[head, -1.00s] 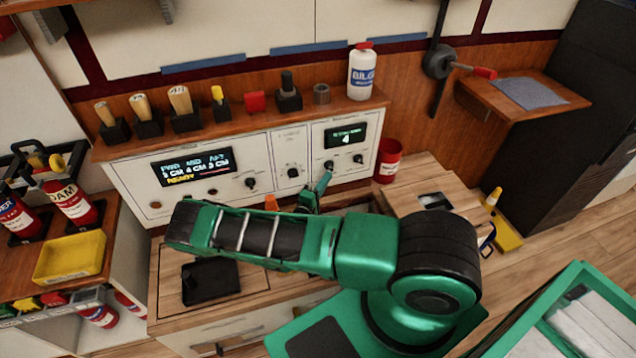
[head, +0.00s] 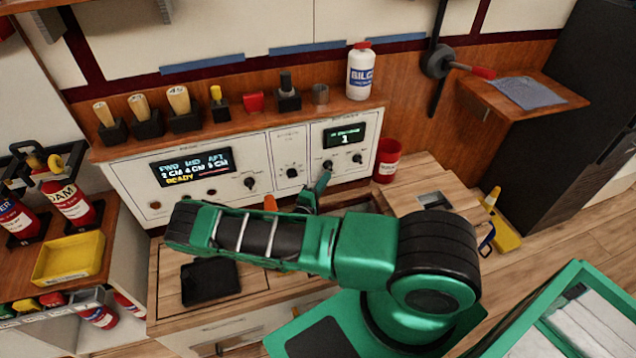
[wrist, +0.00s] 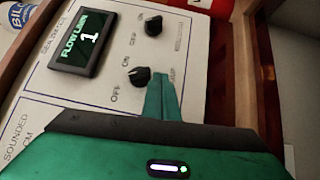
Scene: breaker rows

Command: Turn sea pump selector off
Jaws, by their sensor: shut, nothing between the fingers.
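The sea water panel (head: 350,158) is the right section of the white console, with a dark display (head: 344,135) reading 1. In the wrist view the display (wrist: 83,43) reads "FLOW L/MIN 1". Below it is a black selector knob (wrist: 140,76) with ON and OFF printed beside it; it also shows in the head view (head: 328,165). I cannot tell for sure which label its pointer faces. My green gripper (wrist: 163,90) is shut and empty, its tips right beside this knob; I cannot tell whether they touch. The gripper also shows in the head view (head: 322,184).
A second black knob (wrist: 153,26) sits close by on the same panel, also in the head view (head: 357,159). Other knobs (head: 250,183) are to the left. A red cup (head: 387,160) stands right of the console. A white bottle (head: 361,72) stands on the shelf above.

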